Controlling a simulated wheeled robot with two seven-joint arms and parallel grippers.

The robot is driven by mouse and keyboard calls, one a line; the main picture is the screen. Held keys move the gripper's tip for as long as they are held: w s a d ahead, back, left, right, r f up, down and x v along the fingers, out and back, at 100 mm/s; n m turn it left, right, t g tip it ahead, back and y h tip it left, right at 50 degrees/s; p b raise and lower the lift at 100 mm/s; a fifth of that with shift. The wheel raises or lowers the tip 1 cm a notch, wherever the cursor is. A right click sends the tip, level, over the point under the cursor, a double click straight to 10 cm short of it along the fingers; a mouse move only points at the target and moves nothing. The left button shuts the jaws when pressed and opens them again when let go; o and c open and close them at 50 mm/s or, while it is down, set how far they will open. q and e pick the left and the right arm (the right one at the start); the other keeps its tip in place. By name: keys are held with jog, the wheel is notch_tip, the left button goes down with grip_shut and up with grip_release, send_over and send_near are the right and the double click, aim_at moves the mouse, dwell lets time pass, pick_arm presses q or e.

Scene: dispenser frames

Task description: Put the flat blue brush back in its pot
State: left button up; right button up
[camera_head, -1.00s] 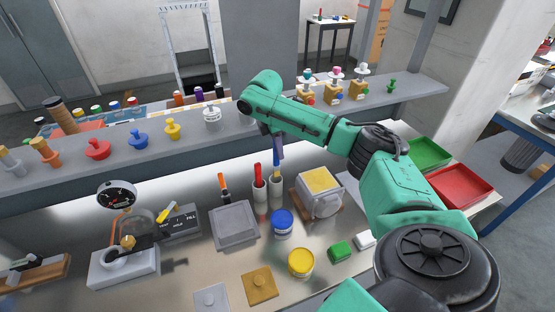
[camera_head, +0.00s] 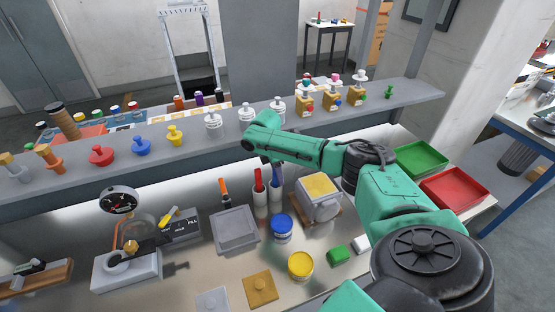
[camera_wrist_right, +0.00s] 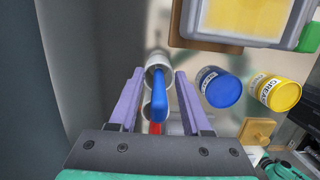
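The flat blue brush (camera_wrist_right: 159,92) stands with its lower end inside the mouth of a white pot (camera_wrist_right: 158,62) in the right wrist view. In the head view the brush (camera_head: 276,176) rises from the right one of two white pots (camera_head: 276,199). My right gripper (camera_wrist_right: 160,82) is open, with one purple finger on each side of the brush handle and visible gaps to both. In the head view the gripper is mostly hidden by my right wrist. My left gripper is not in view.
A red brush (camera_head: 259,180) stands in the pot just left. A blue-lidded jar (camera_head: 282,224), a yellow-lidded jar (camera_head: 301,264) and a grey box with a yellow top (camera_head: 320,190) stand close by. A grey shelf (camera_head: 190,146) with stoppers runs behind.

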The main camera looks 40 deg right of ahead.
notch_tip(320, 180, up, 12)
jog(key=a+b, duration=0.1)
jog(key=b, duration=0.2)
jog(key=shift+w+a+b, duration=0.3)
jog(key=shift+w+a, duration=0.05)
jog(key=shift+a, duration=0.05)
